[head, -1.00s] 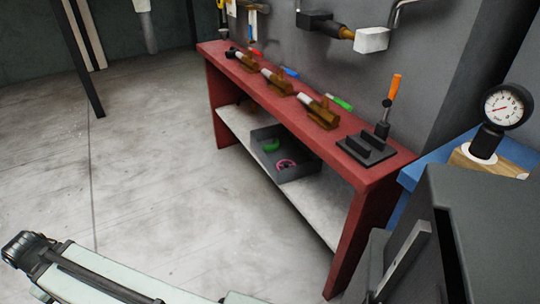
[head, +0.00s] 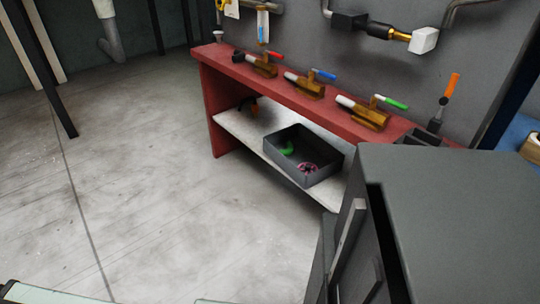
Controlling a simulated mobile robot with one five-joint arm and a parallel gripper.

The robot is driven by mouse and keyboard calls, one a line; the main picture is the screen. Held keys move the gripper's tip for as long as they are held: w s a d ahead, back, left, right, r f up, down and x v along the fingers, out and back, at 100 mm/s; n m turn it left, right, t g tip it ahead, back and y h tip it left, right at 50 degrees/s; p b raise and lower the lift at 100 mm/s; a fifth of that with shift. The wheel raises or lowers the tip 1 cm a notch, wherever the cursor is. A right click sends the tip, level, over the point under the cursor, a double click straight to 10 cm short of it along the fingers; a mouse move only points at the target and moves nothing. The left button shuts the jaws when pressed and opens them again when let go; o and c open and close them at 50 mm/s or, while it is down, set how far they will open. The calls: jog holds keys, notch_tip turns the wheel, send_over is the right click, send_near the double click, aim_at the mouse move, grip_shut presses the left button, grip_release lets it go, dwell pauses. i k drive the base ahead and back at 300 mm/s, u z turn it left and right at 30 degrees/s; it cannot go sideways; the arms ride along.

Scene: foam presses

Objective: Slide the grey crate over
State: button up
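The grey crate (head: 318,143) is an open-topped box on the pale lower shelf (head: 236,128) of a red bench (head: 204,95). A green item (head: 287,149) and a pink ring-like item (head: 307,167) lie in it. The bench top passes above and behind the crate, and its near walls show clear. My gripper is not in view. Only pale parts of my own body show along the bottom left edge, well apart from the crate.
A grey cabinet (head: 455,205) fills the lower right and hides the bench's right end. Brown valve-like pieces (head: 305,86) with coloured handles stand on the bench top. A small dark and orange item (head: 250,104) is on the shelf. The concrete floor (head: 150,180) at left is clear.

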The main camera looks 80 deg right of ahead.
aim_at(309, 147)
jog(key=u, duration=0.05)
jog(key=i, duration=0.45)
jog(key=z, duration=3.5)
jog(key=i, duration=0.5)
jog(key=z, duration=0.05)
